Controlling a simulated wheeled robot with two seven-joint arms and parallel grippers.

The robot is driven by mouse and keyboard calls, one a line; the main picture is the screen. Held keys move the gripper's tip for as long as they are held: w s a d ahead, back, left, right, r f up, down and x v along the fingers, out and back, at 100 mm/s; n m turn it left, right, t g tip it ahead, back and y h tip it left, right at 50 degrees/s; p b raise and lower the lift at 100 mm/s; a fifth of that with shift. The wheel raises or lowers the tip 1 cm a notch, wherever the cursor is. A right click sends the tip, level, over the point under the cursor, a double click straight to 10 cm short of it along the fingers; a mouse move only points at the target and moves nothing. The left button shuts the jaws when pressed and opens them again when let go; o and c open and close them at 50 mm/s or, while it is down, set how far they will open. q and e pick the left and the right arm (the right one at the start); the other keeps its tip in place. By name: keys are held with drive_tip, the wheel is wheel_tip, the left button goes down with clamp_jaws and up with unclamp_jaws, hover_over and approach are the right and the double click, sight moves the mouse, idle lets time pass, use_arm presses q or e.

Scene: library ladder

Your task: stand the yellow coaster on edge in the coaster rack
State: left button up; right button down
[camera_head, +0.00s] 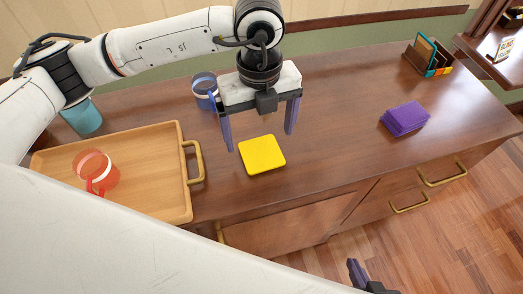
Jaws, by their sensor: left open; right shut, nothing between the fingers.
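The yellow coaster (262,154) lies flat on the brown wooden cabinet top, near its front edge. My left gripper (259,141) is open above it, fingers pointing down, one on each side of the coaster in the picture. It holds nothing, and I cannot tell how high the fingertips are. A small rack-like holder (432,71) with upright teal, brown, orange and yellow pieces stands at the far right back; it looks like the coaster rack, but its slots are too small to make out. My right gripper (357,268) is shut and empty at the bottom edge, partly out of view.
A wooden tray (140,137) with brass handles holds a red cup (97,168) at left. A teal cup (83,117) and a blue cup (204,88) stand behind. A purple stack (404,118) lies at right. The top between coaster and stack is clear.

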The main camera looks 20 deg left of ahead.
sight(261, 151)
use_arm(q)
wheel_tip(261, 151, down, 5)
drive_tip(key=shift+d+f+p, duration=0.1)
drive_tip(key=shift+f+p, duration=0.1)
drive_tip(key=shift+p, duration=0.2)
drive_tip(key=c, duration=1.1)
drive_tip(key=shift+c, duration=0.2)
